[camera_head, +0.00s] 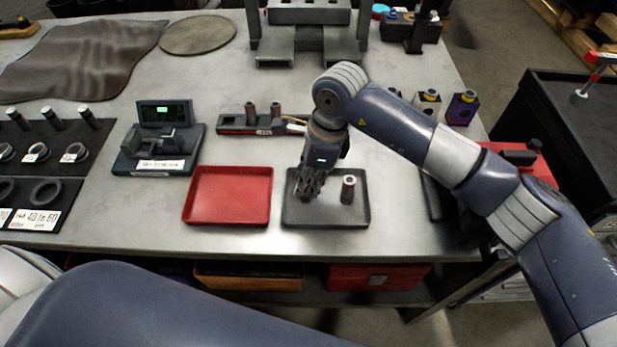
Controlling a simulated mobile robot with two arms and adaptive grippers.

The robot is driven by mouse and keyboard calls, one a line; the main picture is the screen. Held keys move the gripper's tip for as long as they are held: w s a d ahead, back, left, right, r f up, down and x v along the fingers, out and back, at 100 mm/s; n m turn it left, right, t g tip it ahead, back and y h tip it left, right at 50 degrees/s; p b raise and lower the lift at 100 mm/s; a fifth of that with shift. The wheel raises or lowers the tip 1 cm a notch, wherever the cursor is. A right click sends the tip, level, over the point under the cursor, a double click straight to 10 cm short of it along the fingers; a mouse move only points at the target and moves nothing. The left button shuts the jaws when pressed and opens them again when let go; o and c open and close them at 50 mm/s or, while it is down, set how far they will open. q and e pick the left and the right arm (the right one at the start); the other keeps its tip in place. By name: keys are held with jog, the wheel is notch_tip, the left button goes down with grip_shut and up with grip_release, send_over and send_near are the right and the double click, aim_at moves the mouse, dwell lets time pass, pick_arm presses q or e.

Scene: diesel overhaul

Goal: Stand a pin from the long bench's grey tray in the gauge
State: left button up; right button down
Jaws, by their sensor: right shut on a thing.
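The grey tray (327,217) lies near the front edge of the long bench. One dark pin with a pale top (348,190) stands upright in its right part. My right gripper (306,192) points down over the tray's left part, shut on a pin that its fingers almost wholly hide. The gauge (157,143), a dark device with a small green-lit display and a white label, stands to the left, beyond the red tray. No pin shows in it. My left gripper is out of view.
The empty red tray (228,195) lies between gauge and grey tray. A low holder (262,129) with two upright pins stands behind the trays. A black board with pins and rings (45,153) is at the far left. Bare bench top lies behind the gauge.

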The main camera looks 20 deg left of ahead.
jog(key=shift+r+p, duration=0.8)
jog(key=shift+r, duration=1.8)
